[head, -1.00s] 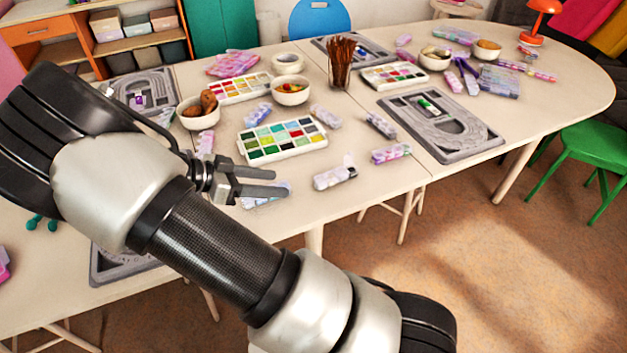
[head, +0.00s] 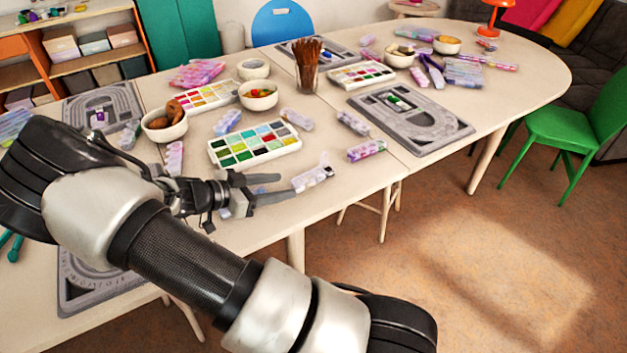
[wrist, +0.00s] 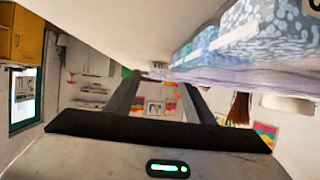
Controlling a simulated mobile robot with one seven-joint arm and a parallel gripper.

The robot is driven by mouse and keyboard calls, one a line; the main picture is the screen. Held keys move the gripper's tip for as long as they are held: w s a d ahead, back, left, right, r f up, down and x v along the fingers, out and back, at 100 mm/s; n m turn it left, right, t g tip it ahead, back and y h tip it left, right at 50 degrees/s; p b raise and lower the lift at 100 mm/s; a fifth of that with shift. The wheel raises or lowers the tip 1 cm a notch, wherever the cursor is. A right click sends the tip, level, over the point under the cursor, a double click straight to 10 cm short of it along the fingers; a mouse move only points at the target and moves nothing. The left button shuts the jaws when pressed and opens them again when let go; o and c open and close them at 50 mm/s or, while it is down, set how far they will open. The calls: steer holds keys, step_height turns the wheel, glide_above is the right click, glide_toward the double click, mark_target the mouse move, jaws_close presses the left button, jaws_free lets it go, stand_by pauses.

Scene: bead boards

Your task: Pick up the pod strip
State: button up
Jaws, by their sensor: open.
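Several pod strips with small lidded compartments lie on the table, and I cannot tell which one the task means. A whitish-lilac strip (head: 312,178) lies by the front edge, just right of my fingertips. My gripper (head: 284,187) is open and empty, its two fingers pointing right along the front edge. A bluish strip (head: 262,189) lies behind the fingers, mostly hidden by them. In the wrist view, my gripper (wrist: 158,84) shows both fingers apart with nothing between them. A blue-patterned strip (wrist: 245,42) looms close at upper right there, beside the fingers.
A paint palette (head: 254,146) lies just behind my gripper. More strips (head: 366,150) and a grey bead board (head: 412,119) lie to the right. Bowls (head: 164,122) and a brush cup (head: 306,72) stand farther back. The table's front edge (head: 345,192) is close.

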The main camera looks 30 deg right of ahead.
mark_target(293, 183)
steer(key=x, duration=0.3)
steer(key=b+x, duration=0.1)
steer(key=x, duration=0.1)
steer(key=shift+s+d+r, duration=0.15)
steer(key=shift+d+r, duration=0.1)
steer(key=shift+r, duration=0.05)
steer(key=c, duration=0.9)
